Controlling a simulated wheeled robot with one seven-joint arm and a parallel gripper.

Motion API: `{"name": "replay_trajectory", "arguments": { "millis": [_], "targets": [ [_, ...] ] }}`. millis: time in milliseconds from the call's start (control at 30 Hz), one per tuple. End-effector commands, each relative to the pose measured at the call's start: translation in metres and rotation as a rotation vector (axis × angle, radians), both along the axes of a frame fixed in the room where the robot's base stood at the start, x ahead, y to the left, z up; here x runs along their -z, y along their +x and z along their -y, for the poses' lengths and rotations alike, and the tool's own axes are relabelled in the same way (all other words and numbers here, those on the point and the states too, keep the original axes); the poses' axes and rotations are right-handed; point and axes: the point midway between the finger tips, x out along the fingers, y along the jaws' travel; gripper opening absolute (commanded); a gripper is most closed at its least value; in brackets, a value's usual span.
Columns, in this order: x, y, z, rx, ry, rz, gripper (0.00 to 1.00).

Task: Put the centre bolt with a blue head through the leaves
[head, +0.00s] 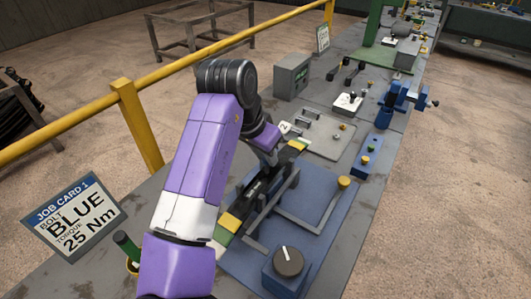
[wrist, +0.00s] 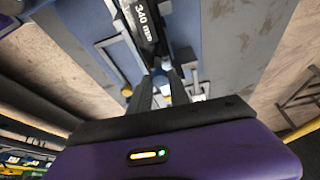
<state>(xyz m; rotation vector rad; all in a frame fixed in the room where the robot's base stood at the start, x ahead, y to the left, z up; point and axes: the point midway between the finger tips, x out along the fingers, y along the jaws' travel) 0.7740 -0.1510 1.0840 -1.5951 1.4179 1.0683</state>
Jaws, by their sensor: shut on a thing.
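The leaves (head: 262,188) lie stacked lengthwise in a blue fixture, dark in the middle, with green and yellow on the ends. In the wrist view the top leaf (wrist: 142,20) is dark and reads 340 mm. My gripper (head: 267,162) is low over the stack, partly hidden by my own arm. In the wrist view my gripper (wrist: 161,75) has its fingers close together on a small thing, at the leaf stack. The fingers hide most of that thing, likely the centre bolt. I cannot make out its head colour or how deep it sits.
The blue fixture base (head: 315,215) has grey bars and a dark dial (head: 288,261). A pale tray (head: 318,138) with small hardware lies beyond. A blue vice (head: 405,95) stands at the right edge. The job card (head: 72,213) reads BOLT BLUE, 25 Nm. A yellow rail runs along the left.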

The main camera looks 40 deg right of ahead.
Motion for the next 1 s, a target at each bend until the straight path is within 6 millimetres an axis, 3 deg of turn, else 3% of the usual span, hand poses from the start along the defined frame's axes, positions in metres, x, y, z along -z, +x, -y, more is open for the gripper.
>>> {"name": "replay_trajectory", "arguments": {
  "millis": [933,967,1000],
  "targets": [
    [0.015,0.000,0.000,0.000,0.000,0.000,0.00],
    [0.015,0.000,0.000,0.000,0.000,0.000,0.28],
    [0.015,0.000,0.000,0.000,0.000,0.000,0.36]
  ]
}}
